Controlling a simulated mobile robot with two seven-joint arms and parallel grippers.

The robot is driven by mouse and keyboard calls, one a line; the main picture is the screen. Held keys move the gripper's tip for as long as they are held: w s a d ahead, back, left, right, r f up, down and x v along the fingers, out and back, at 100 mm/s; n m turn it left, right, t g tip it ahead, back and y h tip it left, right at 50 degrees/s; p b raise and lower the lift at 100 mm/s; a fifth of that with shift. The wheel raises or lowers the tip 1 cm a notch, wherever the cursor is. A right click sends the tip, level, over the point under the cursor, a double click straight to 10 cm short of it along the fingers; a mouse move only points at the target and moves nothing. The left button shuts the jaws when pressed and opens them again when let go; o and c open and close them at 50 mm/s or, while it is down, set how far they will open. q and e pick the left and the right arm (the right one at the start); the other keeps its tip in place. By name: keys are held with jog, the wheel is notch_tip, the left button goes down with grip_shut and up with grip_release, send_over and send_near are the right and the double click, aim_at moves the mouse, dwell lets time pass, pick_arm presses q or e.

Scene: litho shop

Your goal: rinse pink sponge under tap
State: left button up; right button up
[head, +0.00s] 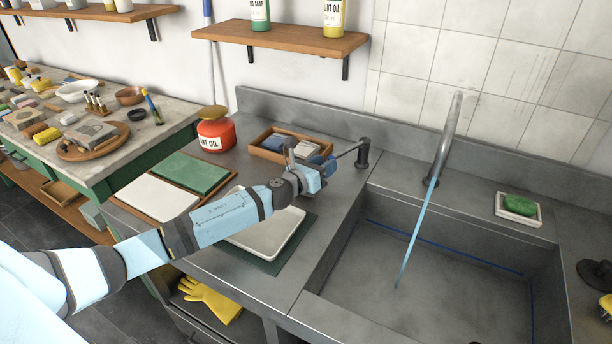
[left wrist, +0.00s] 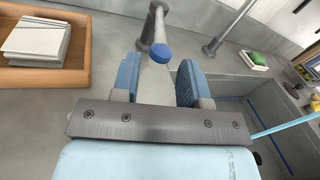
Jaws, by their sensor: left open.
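I cannot make out a pink sponge in either view. The grey tap (head: 446,140) stands behind the sink (head: 440,285), and a light blue stream of water (head: 414,235) runs down into the basin. A lever on a dark post (head: 363,153) points left; its blue end (left wrist: 161,53) shows in the left wrist view. My left gripper (head: 312,172) is open and empty at the lever's end. In the left wrist view, its blue-padded fingers (left wrist: 159,83) stand on either side of the blue end, which looks just ahead of them. My right gripper is not in view.
A white dish with a green block (head: 519,205) sits right of the tap. A wooden tray (head: 268,153) and a red oil can (head: 216,132) stand behind my left arm. A cluttered table (head: 172,128) is at left.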

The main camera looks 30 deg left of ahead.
pick_arm(q)
jog(key=v, duration=0.8)
jog(key=shift+s+b, duration=0.3)
